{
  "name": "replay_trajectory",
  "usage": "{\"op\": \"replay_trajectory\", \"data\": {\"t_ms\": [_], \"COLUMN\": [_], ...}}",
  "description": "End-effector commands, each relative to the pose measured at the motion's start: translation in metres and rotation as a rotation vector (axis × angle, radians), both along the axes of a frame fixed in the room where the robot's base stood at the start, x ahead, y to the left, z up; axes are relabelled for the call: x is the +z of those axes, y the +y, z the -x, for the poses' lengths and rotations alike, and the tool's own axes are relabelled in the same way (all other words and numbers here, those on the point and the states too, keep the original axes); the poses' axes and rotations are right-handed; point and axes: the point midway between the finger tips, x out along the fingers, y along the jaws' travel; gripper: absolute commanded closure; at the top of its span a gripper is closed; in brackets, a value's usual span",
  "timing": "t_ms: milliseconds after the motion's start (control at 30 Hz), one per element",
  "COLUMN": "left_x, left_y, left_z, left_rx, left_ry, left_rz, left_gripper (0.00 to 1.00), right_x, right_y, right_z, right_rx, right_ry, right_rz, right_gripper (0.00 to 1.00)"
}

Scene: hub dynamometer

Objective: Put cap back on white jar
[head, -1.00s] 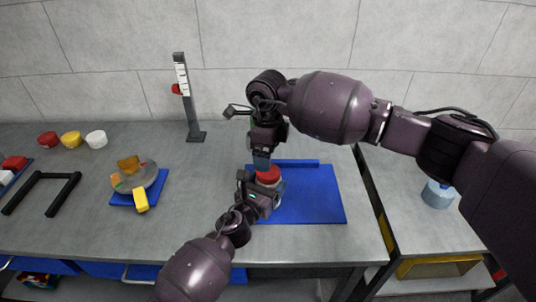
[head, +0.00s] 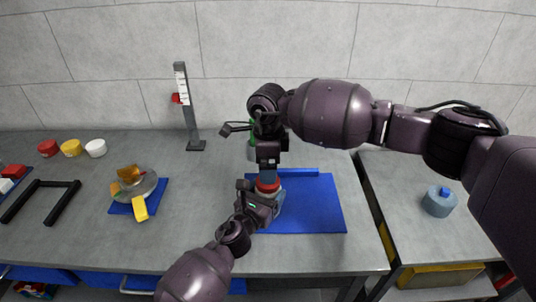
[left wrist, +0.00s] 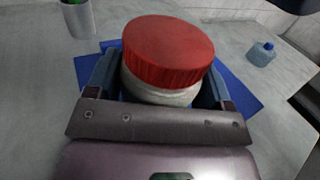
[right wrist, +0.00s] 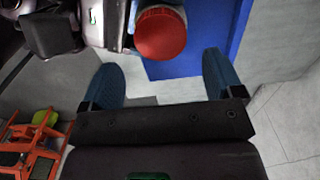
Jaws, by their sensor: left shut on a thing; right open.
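The white jar (left wrist: 160,92) has the red cap (left wrist: 168,48) on its top. How tightly the cap sits cannot be told. In the left wrist view my left gripper (left wrist: 157,82) has a finger on each side of the jar, below the cap, and is shut on it. In the head view the cap (head: 268,185) shows between my left gripper (head: 262,198) and my right gripper (head: 268,170) above it. In the right wrist view my right gripper (right wrist: 163,75) has its fingers wide apart and empty. The cap (right wrist: 160,35) lies beyond them, apart from both.
The jar is over a blue mat (head: 315,210). A cup with green in it (head: 251,150) stands behind my right gripper. A blue bottle (head: 440,201) stands on the right-hand bench. A post with a scale (head: 187,110) and several small tubs (head: 71,148) are at left.

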Motion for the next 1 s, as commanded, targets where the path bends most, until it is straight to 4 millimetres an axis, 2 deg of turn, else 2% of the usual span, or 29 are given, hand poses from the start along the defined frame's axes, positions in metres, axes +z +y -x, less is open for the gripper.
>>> {"op": "replay_trajectory", "data": {"t_ms": [100,333,500,767,800,1000], "left_x": [0.0,0.0,0.0,0.0,0.0,0.0], "left_y": [0.0,0.0,0.0,0.0,0.0,0.0], "left_z": [0.0,0.0,0.0,0.0,0.0,0.0], "left_rx": [0.0,0.0,0.0,0.0,0.0,0.0], "left_ry": [0.0,0.0,0.0,0.0,0.0,0.0], "left_rz": [0.0,0.0,0.0,0.0,0.0,0.0], "left_gripper": [0.91,0.91,0.91,0.91,0.91,0.91], "right_x": [-0.019,-0.043,-0.05,-0.051,-0.051,-0.051], "right_y": [0.0,0.0,0.0,0.0,0.0,0.0], "right_z": [0.0,0.0,0.0,0.0,0.0,0.0], "right_rx": [-0.003,-0.001,-0.001,-0.001,-0.001,-0.001], "right_ry": [0.002,0.0,0.0,-0.001,-0.001,-0.001], "right_rz": [0.0,-0.001,0.0,0.0,0.0,0.0], "right_gripper": [0.14,0.14,0.14,0.14,0.15,0.46]}}
